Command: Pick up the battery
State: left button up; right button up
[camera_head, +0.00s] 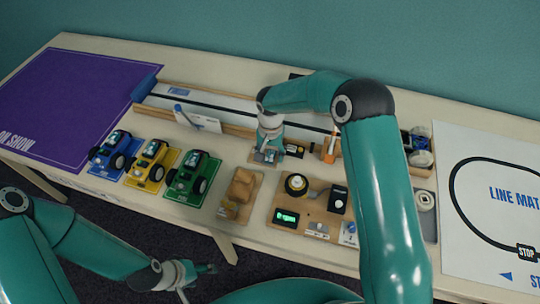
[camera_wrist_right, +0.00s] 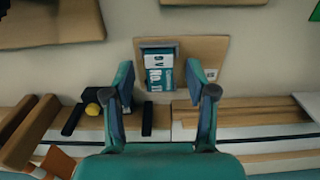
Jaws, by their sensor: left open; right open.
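The battery (camera_wrist_right: 159,66) is a teal and white block with "9 V" lettering, sitting in a square wooden holder (camera_wrist_right: 215,50) on the table. In the right wrist view my right gripper (camera_wrist_right: 160,82) is open, with one finger on each side of the battery in the picture. I cannot tell how far above it the fingertips are. In the head view my right gripper (camera_head: 268,150) is over the holder and largely hides the battery. My left gripper (camera_head: 184,281) is open and empty, low in front of the table's front edge.
Blue (camera_head: 110,152), yellow (camera_head: 149,161) and green (camera_head: 193,174) toy cars stand to the left. A wooden board (camera_head: 312,205) with a dial and a green display lies in front. A long wooden-edged track (camera_head: 222,105) runs behind. A purple mat (camera_head: 60,100) lies far left.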

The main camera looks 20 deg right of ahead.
grip_shut()
jog(key=shift+r, duration=0.2)
